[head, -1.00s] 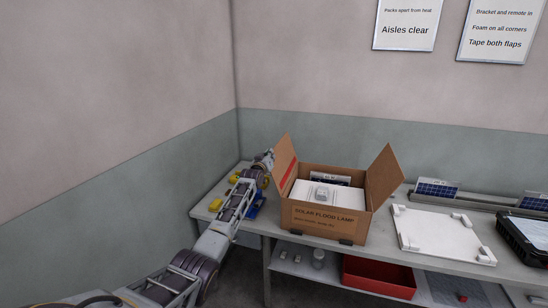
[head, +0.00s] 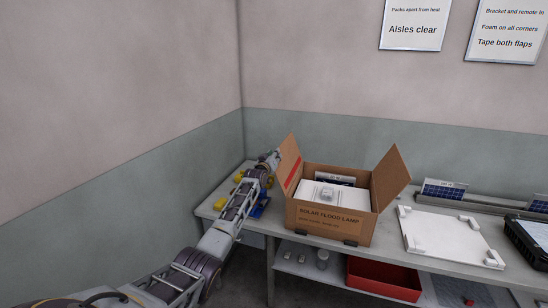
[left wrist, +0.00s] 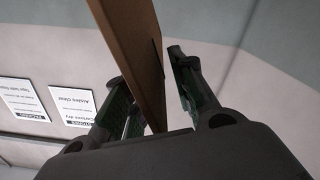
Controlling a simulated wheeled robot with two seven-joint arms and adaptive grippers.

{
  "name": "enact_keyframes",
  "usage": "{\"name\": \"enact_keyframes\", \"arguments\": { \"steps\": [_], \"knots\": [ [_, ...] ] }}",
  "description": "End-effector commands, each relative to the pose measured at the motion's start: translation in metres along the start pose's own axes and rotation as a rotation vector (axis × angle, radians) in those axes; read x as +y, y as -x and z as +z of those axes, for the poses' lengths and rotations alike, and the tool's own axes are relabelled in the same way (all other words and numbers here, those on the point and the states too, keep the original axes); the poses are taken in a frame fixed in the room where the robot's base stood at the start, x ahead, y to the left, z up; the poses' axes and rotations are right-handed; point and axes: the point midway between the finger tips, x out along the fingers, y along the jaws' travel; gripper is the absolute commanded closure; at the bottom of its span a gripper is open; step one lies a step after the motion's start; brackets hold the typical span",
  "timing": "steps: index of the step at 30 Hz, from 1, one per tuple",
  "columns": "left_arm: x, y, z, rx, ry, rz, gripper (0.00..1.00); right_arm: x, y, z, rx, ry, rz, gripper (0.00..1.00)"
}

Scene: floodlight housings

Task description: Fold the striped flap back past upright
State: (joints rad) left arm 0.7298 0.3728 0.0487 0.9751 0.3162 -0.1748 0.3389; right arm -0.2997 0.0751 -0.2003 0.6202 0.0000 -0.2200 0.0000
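The brown carton (head: 327,218) marked "SOLAR FLOOD LAMP" stands on the bench with its top open. Its left flap (head: 290,160), with a red stripe on its inner face, stands steeply and leans slightly outward to the left. My left gripper (head: 274,157) is at this flap's outer upper side, its fingertips partly hidden by it. In the left wrist view the flap (left wrist: 135,50) runs between my two fingers (left wrist: 155,95); a gap shows on the right finger's side. Contact with the left finger cannot be told. My right gripper is not in view.
The carton's right flap (head: 390,178) leans outward. Inside are a white lamp packing (head: 325,196) and a dark panel. A white board with corner foams (head: 452,237) lies to the right. Yellow items (head: 220,204) lie by my left arm. A red bin (head: 385,278) sits below.

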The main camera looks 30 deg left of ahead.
Motion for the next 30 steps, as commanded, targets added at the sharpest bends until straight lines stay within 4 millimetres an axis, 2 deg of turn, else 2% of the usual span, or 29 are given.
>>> {"name": "enact_keyframes", "arguments": {
  "steps": [2,14,30],
  "knots": [
    [0.0,0.0,0.0,0.001,0.0,0.0,0.74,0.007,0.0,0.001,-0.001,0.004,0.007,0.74],
    [0.001,0.01,0.001,0.0,0.002,0.003,0.74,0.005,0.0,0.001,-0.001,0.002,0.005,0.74],
    [0.001,0.043,0.001,0.0,0.001,0.002,0.74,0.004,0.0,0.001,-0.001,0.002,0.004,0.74]
  ]
}}
